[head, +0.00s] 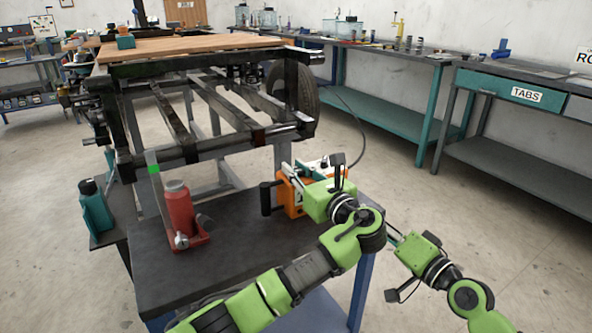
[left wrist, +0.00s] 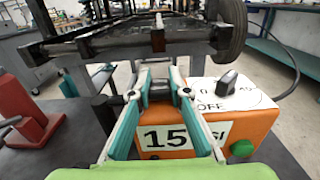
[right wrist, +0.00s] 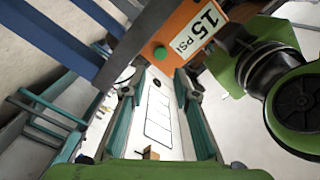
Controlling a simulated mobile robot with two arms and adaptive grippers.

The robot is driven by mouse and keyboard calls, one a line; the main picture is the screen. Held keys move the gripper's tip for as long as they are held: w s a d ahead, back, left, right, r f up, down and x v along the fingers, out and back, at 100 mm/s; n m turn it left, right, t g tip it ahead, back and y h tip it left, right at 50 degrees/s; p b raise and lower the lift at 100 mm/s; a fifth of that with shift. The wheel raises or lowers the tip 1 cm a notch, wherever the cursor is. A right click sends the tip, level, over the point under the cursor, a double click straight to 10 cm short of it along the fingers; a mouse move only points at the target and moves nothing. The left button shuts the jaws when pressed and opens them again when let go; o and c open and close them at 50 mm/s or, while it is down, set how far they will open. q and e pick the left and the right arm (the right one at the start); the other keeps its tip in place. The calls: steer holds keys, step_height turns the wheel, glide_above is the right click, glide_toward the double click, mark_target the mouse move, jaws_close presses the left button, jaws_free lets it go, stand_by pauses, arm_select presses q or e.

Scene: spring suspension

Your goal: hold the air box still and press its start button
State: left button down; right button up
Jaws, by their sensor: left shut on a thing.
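The air box (head: 292,199) is an orange box on the dark cart top, partly hidden in the head view by my left gripper (head: 293,175). In the left wrist view it shows a "15 PSI" label, a black dial (left wrist: 227,83) on a white plate and a green button (left wrist: 242,148). My left gripper is shut on the air box near its top; the exact grip is hard to see. My right gripper (right wrist: 158,80) is open and empty, beyond the cart's right edge and apart from the box.
A red bottle jack (head: 178,212) stands left on the cart top (head: 150,258). A black upright (head: 266,198) stands at the box's left side. A vehicle frame (head: 200,110) with a tyre rises behind. A hose runs right from the box. Open floor lies right of the cart.

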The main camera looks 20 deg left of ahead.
jaws_close()
stand_by(1.2)
